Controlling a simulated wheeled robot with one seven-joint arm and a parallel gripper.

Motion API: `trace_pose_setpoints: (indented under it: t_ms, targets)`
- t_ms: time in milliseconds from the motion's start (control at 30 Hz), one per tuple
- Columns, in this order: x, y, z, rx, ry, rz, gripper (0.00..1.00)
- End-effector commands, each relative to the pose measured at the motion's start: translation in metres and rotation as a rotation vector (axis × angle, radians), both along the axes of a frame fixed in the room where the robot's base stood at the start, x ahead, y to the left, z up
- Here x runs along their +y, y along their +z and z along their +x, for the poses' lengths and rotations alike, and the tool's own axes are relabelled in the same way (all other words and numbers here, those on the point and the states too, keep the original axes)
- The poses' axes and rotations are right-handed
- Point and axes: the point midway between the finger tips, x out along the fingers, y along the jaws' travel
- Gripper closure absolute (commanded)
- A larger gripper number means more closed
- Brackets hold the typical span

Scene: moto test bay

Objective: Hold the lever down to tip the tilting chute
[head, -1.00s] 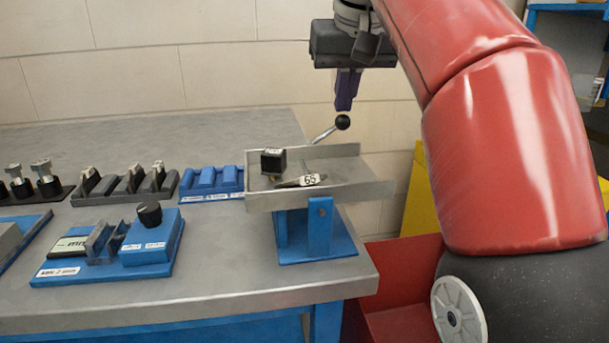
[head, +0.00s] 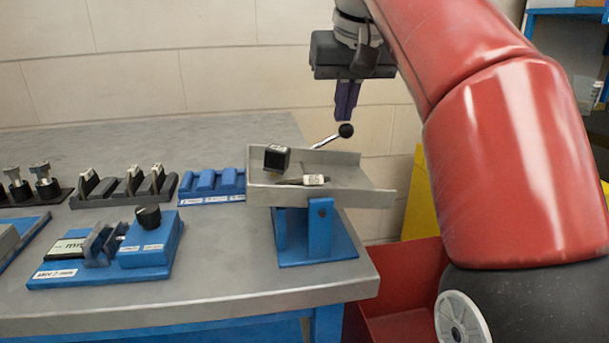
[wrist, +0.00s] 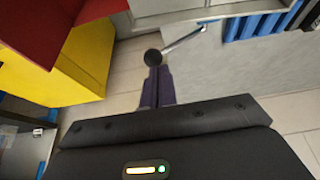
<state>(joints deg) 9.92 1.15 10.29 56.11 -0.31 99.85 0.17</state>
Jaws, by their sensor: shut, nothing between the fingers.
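The grey tilting chute (head: 350,180) sits on a blue stand (head: 320,228) at the table's right end. It slopes slightly down to the right. A black cube (head: 277,158) and a small dark part with a white label (head: 313,180) lie in it. The lever, a metal rod with a black ball knob (head: 346,130), rises behind the chute to the right; the knob also shows in the wrist view (wrist: 152,57). My gripper (head: 346,118) has its purple fingers shut and empty, pointing down, with the tips at or just above the knob. I cannot tell if they touch.
A red bin (head: 405,285) stands on the floor below the chute's right end, with a yellow box (head: 422,200) behind it. Blue and dark fixtures (head: 150,240) fill the table to the left. The wall is close behind.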

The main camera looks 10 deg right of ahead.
Motion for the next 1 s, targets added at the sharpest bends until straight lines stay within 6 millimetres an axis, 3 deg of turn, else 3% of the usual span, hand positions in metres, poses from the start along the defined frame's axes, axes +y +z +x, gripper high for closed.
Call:
trace_pose_setpoints:
  t_ms: [1000]
  targets:
    - [-0.007,-0.017,0.000,0.002,0.000,0.001,1.00]
